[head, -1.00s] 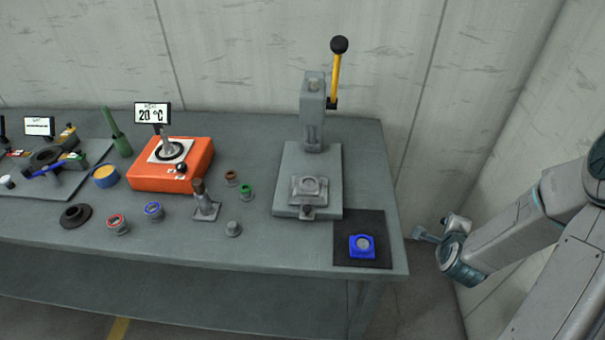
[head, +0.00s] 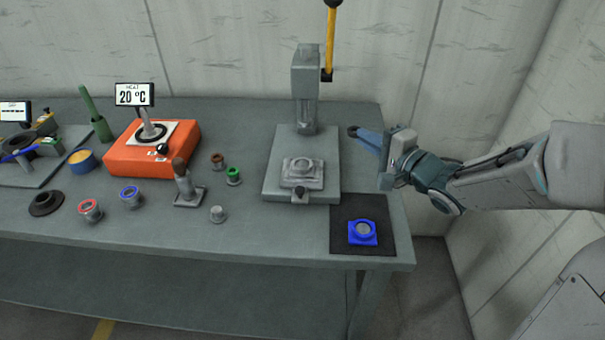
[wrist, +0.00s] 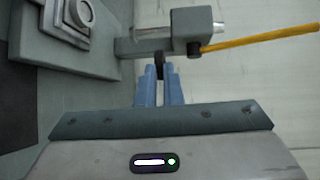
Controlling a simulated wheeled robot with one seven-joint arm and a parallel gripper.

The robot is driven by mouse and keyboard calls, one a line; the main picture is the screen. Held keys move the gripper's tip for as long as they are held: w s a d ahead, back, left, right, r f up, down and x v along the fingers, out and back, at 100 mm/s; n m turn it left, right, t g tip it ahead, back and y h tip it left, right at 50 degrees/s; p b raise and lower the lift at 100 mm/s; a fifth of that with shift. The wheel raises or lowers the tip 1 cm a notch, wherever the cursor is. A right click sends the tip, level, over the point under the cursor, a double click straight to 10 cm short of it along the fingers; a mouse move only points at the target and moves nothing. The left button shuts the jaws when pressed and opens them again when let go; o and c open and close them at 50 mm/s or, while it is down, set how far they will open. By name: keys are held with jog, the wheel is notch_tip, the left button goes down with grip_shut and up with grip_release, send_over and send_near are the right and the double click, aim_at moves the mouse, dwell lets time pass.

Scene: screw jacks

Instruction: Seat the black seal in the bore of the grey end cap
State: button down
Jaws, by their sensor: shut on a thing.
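My gripper (head: 356,132) is shut on a small black piece, which I take to be the black seal (wrist: 158,68); the blue fingertips hide much of it. In the head view the gripper is raised at the right of the press, pointing left. A grey round part with a central opening, seemingly the grey end cap (head: 302,164), sits in the fixture on the press base. It also shows in the wrist view (wrist: 77,12), up and left of the fingers. The seal is apart from it.
The press column (head: 305,90) and its yellow lever (head: 330,45) stand close behind the fixture. A blue square holder (head: 362,233) lies on the black mat (head: 345,207). An orange heater (head: 125,158) and several small ringed parts stand left.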

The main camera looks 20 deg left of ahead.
jog(key=s+a+f+n+g+y+b, duration=0.1)
jog(key=a, duration=0.2)
jog(key=b, duration=0.3)
send_over(312, 176)
notch_tip(312, 176, down, 6)
jog(key=shift+r, duration=0.1)
jog(key=shift+f+b, duration=0.3)
jog(key=shift+f, duration=1.7)
jog(key=shift+f, duration=0.1)
jog(key=shift+f, duration=0.55)
jog(key=c, duration=1.6)
grip_release()
